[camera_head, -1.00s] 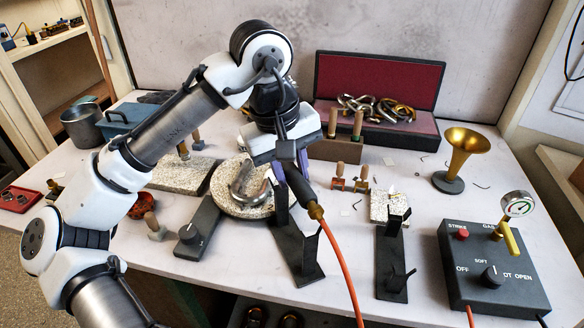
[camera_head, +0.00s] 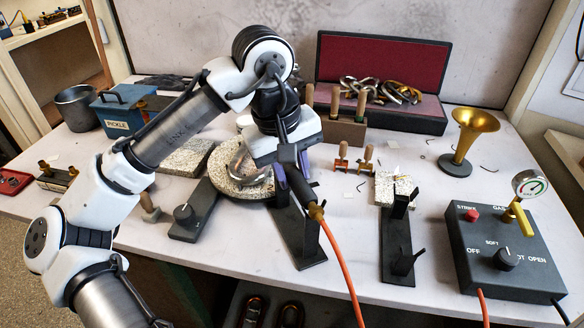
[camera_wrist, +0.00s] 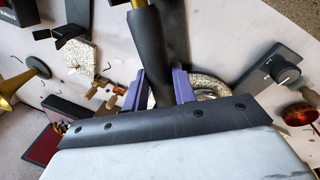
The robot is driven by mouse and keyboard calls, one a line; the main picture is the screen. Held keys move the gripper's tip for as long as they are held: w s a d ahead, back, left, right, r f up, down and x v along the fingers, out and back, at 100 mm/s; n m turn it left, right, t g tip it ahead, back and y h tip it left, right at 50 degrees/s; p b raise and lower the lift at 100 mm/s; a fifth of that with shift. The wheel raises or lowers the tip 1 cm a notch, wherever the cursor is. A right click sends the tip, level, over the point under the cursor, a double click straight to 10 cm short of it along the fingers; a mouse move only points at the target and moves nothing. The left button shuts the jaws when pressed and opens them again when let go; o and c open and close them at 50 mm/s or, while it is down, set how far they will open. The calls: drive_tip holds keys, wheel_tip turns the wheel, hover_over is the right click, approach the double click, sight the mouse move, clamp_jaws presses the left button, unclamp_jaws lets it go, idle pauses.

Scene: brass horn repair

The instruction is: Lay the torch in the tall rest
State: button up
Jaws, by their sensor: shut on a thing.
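The torch (camera_head: 297,180) has a dark handle, a brass fitting at its near end and an orange hose running down to the bottom of the head view. My gripper (camera_head: 281,160) is shut on the handle. In the wrist view the torch handle (camera_wrist: 150,45) passes between the purple fingers of my gripper (camera_wrist: 159,88). A dark rest (camera_head: 308,252) with upright posts stands under and beside the torch, partly hidden by it. A second dark rest (camera_head: 397,250) stands to its right, empty. I cannot tell for sure which rest is taller, or whether the torch touches one.
A control box (camera_head: 500,255) with a gauge and a brass horn (camera_head: 468,135) are at the right. A red-lined case (camera_head: 380,70) stands behind.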

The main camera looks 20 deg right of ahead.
drive_tip(key=shift+s+p, duration=0.1)
drive_tip(key=shift+p, duration=0.25)
idle(0.4)
drive_tip(key=o, duration=1.5)
drive_tip(key=shift+o, duration=0.2)
wheel_tip(320, 180, up, 8)
drive_tip(key=p, duration=0.8)
